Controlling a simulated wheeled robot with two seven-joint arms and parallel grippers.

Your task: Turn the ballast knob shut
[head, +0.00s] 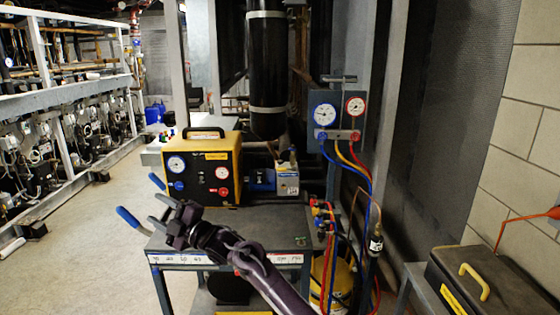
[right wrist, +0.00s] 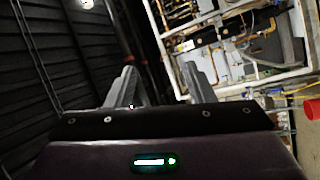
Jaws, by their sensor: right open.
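A small vacuum pump (head: 262,180) with a blue motor and a pale body (head: 287,181) stands on the grey cart top, right of the yellow machine. A small dark part sticks up on top of the pale body; I cannot tell whether it is the ballast knob. My right gripper (head: 161,211) is over the cart's left front part, in front of the yellow machine and well left of the pump. In the right wrist view its two fingers (right wrist: 161,88) are apart with nothing between them. My left gripper is in neither view.
The yellow machine (head: 207,188) with gauges and blue and red knobs stands on the cart (head: 250,221). A gauge manifold (head: 338,136) with coloured hoses hangs at right. A dark toolbox (head: 490,283) stands lower right. Open floor (head: 90,245) lies left.

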